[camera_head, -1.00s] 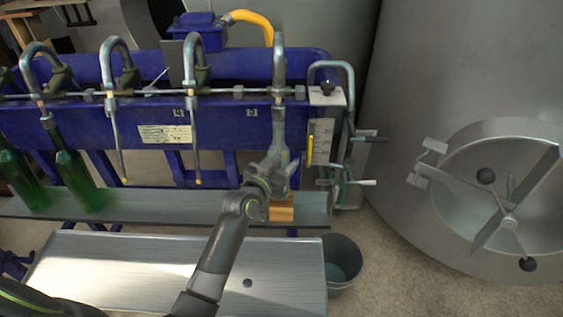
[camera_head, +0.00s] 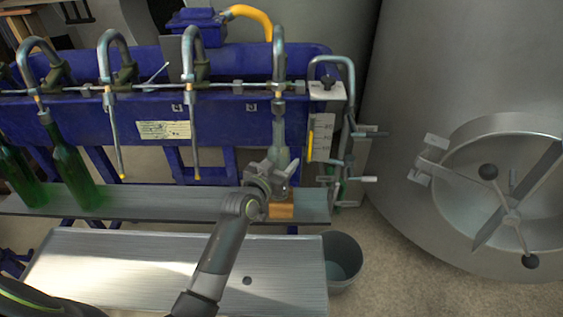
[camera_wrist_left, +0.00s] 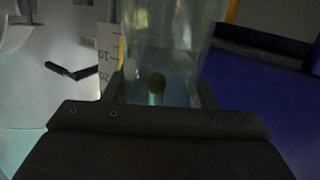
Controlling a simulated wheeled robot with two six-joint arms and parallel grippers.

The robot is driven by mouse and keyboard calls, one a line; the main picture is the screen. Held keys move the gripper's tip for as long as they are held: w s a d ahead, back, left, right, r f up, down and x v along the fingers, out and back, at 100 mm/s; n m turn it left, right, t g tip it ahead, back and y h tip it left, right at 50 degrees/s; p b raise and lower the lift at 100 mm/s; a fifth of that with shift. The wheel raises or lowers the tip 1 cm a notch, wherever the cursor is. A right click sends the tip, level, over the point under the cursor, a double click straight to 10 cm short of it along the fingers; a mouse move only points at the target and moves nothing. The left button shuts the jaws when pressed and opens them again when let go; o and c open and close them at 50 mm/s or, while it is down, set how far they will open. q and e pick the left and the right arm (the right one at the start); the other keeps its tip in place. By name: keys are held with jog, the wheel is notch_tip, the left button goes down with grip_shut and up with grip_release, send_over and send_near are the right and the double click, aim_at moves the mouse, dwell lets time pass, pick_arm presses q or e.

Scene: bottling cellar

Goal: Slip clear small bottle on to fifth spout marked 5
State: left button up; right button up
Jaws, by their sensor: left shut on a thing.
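The clear small bottle (camera_head: 280,157) stands roughly upright below the rightmost spout (camera_head: 279,65), with the 5 label (camera_head: 251,107) to its left. Its neck is in line with the spout, whose lower end is hard to tell from the glass. My left gripper (camera_head: 277,178) is shut on the bottle low on its body. In the left wrist view the clear bottle (camera_wrist_left: 175,50) is between the fingers, and a small rounded olive tip on a pale stem shows through the glass. My right gripper is not in view.
An orange-brown block (camera_head: 281,211) sits on the shelf (camera_head: 160,203) under the bottle. Green bottles (camera_head: 72,170) hang on the left spouts; two spouts between are empty. A level gauge (camera_head: 322,138) and levers stand close on the right. A bucket (camera_head: 340,262) is below.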

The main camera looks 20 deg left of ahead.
pick_arm(q)
jog(key=shift+f, duration=0.1)
jog(key=o, duration=1.1)
jog(key=shift+o, duration=0.8)
jog(key=shift+f, duration=0.1)
